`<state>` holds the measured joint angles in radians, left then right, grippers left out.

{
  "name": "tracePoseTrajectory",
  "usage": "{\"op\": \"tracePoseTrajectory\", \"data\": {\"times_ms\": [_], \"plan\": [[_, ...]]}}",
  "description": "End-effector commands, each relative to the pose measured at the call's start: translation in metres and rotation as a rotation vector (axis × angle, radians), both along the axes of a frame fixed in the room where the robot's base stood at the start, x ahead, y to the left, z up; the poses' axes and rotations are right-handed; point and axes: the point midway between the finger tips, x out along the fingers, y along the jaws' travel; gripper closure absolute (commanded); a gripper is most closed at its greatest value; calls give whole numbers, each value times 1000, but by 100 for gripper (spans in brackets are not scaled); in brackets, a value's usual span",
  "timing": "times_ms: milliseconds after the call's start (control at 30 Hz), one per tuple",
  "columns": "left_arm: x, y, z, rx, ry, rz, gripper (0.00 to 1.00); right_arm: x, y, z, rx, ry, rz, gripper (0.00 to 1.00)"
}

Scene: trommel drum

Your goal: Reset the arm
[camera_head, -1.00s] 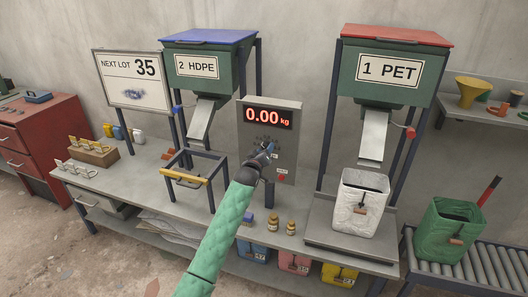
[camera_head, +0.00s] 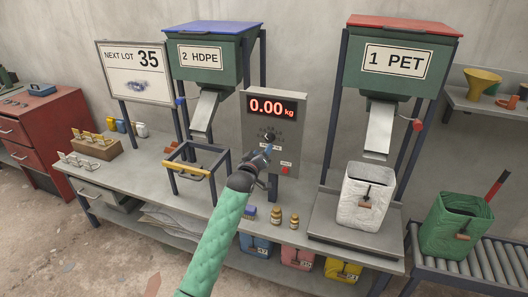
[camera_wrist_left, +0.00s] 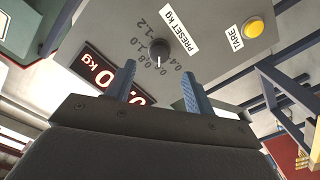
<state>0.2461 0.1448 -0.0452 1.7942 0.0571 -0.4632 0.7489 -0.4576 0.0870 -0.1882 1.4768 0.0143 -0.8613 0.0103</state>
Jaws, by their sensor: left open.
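My left arm, in a green quilted sleeve, reaches in from the bottom of the head view. Its gripper (camera_head: 262,158) is open and empty, in front of the lower part of the grey control panel (camera_head: 251,130). The panel's display reads 0.00 kg. In the left wrist view the two blue fingers (camera_wrist_left: 158,76) stand apart with nothing between them. The black PRESET KG knob (camera_wrist_left: 158,48) shows beyond the fingertips, apparently clear of them. The knob (camera_head: 270,136) is also visible above the gripper in the head view. My right gripper is not in view.
The PET hopper (camera_head: 398,60) stands above a white bag (camera_head: 365,200) on a scale. Small bottles (camera_head: 277,217) stand near the bench's front edge. A green bag (camera_head: 453,230) sits on rollers.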

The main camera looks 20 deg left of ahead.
Motion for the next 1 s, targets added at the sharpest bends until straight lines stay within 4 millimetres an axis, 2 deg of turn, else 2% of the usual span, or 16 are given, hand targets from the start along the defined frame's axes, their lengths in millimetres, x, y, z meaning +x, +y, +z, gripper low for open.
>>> {"op": "tracePoseTrajectory", "data": {"times_ms": [567,767,867,1000], "plan": [[-5,0,0,5,0,0,46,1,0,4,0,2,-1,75],[-5,1,-7,156,36,1,46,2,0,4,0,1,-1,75],[-3,4,-32,306,115,-3,46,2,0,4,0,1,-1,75],[1,0,-95,522,280,-52,46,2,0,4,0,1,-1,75]]}}
